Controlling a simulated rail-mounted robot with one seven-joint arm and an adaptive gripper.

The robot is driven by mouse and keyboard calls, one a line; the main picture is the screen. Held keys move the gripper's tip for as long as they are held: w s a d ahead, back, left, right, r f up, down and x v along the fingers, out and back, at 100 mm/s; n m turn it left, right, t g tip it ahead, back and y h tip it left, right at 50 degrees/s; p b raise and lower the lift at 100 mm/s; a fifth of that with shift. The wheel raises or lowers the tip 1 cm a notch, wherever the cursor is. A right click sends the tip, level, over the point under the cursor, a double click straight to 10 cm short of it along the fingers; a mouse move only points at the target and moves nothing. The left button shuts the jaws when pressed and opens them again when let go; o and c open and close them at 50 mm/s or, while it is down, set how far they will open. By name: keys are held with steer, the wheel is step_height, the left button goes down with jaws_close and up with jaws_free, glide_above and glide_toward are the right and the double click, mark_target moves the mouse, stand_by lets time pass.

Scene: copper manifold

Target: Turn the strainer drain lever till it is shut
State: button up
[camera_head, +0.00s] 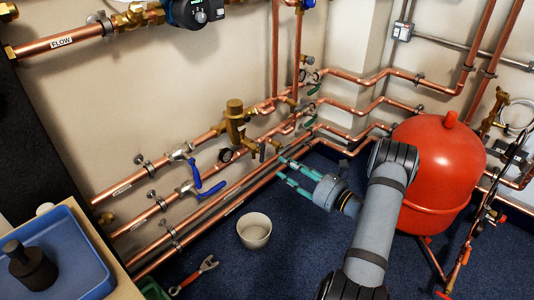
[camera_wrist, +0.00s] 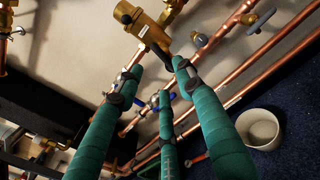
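The brass strainer (camera_head: 236,122) sits on the copper pipe by the wall, left of my gripper in the head view. Its body also shows at the top of the wrist view (camera_wrist: 126,12). A short brass branch comes off it, with a small dark drain lever (camera_wrist: 160,48) at its end, close to my fingertips. In the head view the dark lever (camera_head: 262,153) is small, just left of the fingertips. My gripper (camera_head: 281,170) is open, its teal fingers spread (camera_wrist: 158,78). I cannot tell whether a finger touches the lever.
Two blue-handled valves (camera_head: 208,190) sit on the lower-left pipes. A white bucket (camera_head: 254,231) and a red-handled wrench (camera_head: 194,275) are on the blue floor. A red tank (camera_head: 437,165) stands right of my arm. A blue tray (camera_head: 80,262) is at lower left.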

mark_target(263, 154)
steer(key=b+x, duration=0.2)
steer(key=x, duration=0.6)
steer(key=shift+w+a+f, duration=0.1)
steer(key=shift+a, duration=0.2)
steer(key=shift+w+a, duration=0.5)
steer(key=shift+a, duration=0.05)
steer(key=shift+c, duration=1.4)
jaws_close()
